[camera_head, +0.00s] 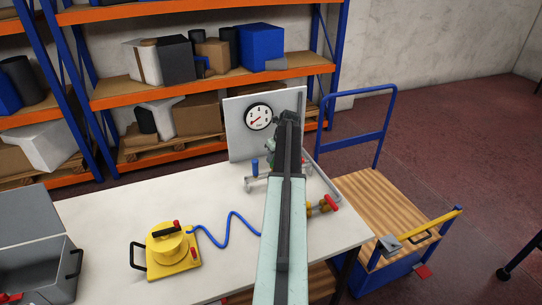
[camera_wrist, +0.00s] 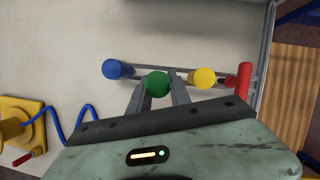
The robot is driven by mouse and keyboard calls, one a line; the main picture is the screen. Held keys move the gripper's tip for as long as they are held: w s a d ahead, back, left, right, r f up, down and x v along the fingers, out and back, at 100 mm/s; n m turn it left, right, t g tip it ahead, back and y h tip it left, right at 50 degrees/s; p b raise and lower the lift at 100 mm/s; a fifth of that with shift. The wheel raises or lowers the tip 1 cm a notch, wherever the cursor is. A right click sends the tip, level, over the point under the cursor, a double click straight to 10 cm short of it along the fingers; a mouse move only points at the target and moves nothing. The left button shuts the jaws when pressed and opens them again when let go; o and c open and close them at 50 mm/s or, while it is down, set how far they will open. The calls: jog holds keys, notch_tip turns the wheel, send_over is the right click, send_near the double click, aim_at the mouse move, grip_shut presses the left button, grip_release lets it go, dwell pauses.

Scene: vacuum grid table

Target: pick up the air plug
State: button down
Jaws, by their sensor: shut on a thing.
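My gripper (camera_wrist: 157,88) is shut on a green plug (camera_wrist: 157,82), with one finger on each side of it in the wrist view. A blue plug (camera_wrist: 116,69) is to its left and a yellow plug (camera_wrist: 203,77) to its right, by a grey metal rail. I cannot tell whether the green plug is clear of the rail. In the head view the blue plug (camera_head: 255,167) stands left of my arm, which hides the gripper's fingers and the green plug. The pictures do not label which plug is the air plug.
A red handle (camera_wrist: 244,74) is at the rail's right end. A yellow vacuum device (camera_head: 172,250) with a blue hose (camera_head: 224,228) is on the white table (camera_head: 105,222). A gauge panel (camera_head: 240,135) stands behind. A grey case (camera_head: 40,265) is left; a wooden-decked cart (camera_head: 365,205) is right.

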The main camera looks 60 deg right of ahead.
jog(key=s+a+r+p, duration=0.1)
jog(key=s+a, duration=0.1)
jog(key=s, duration=0.5)
jog(key=s+a+r+p, duration=0.2)
jog(key=s+a, duration=0.1)
jog(key=s, duration=0.3)
jog(key=shift+s, duration=0.35)
jog(key=shift+w+a, duration=0.1)
jog(key=shift+a, duration=0.05)
